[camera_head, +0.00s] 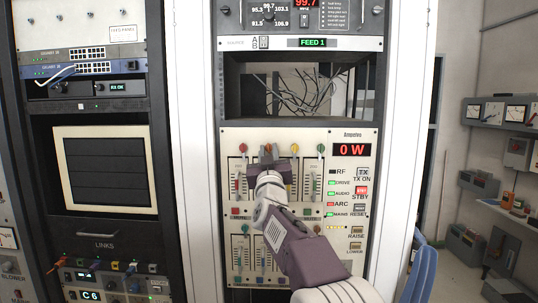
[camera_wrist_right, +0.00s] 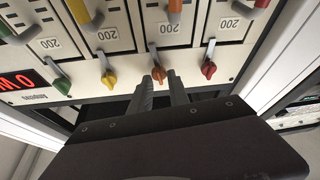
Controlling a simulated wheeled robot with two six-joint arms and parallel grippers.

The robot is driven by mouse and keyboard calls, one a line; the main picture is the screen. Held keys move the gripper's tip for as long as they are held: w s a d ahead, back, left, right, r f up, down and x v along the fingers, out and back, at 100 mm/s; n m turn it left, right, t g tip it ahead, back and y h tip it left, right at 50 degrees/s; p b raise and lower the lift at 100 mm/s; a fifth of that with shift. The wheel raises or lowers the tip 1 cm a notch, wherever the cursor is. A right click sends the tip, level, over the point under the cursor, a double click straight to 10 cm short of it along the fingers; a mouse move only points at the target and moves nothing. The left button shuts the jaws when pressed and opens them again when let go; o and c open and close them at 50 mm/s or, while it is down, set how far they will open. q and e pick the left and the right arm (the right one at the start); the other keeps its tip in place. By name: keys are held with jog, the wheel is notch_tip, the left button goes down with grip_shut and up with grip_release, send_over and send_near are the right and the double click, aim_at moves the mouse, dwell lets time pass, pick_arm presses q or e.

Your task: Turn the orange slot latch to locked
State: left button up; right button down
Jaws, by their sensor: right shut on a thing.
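The orange slot latch (camera_wrist_right: 158,73) sits on the panel's edge row, second from the right in the right wrist view. The two fingertips of my right gripper (camera_wrist_right: 160,84) are closed about it, one on each side. Its narrow stem points toward the panel face, slightly tilted. In the head view my right gripper (camera_head: 267,163) reaches up to the upper row of the cream panel (camera_head: 228,140) and covers most of the orange latch. My left gripper is not in view.
A red latch (camera_wrist_right: 208,70) is close on one side, and a yellow latch (camera_wrist_right: 109,77) and a green latch (camera_wrist_right: 62,85) are on the other. Coloured handles stand below the latches. The open cable bay (camera_head: 300,90) is above; the 0 W display (camera_head: 352,149) is to the right.

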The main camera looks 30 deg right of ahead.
jog(key=shift+w+f+m+g+h, duration=0.15)
jog(key=shift+m+h, duration=0.1)
jog(key=shift+m, duration=0.3)
jog(key=shift+w+f+m+g+h, duration=0.15)
jog(key=shift+m+h, duration=0.1)
jog(key=shift+m, duration=0.3)
jog(key=shift+s+f, duration=0.1)
jog(key=c, duration=1.3)
grip_release()
jog(key=shift+m, duration=0.3)
jog(key=shift+r, duration=0.2)
jog(key=b+v, duration=0.3)
jog(key=v, duration=0.6)
jog(key=shift+a, duration=0.1)
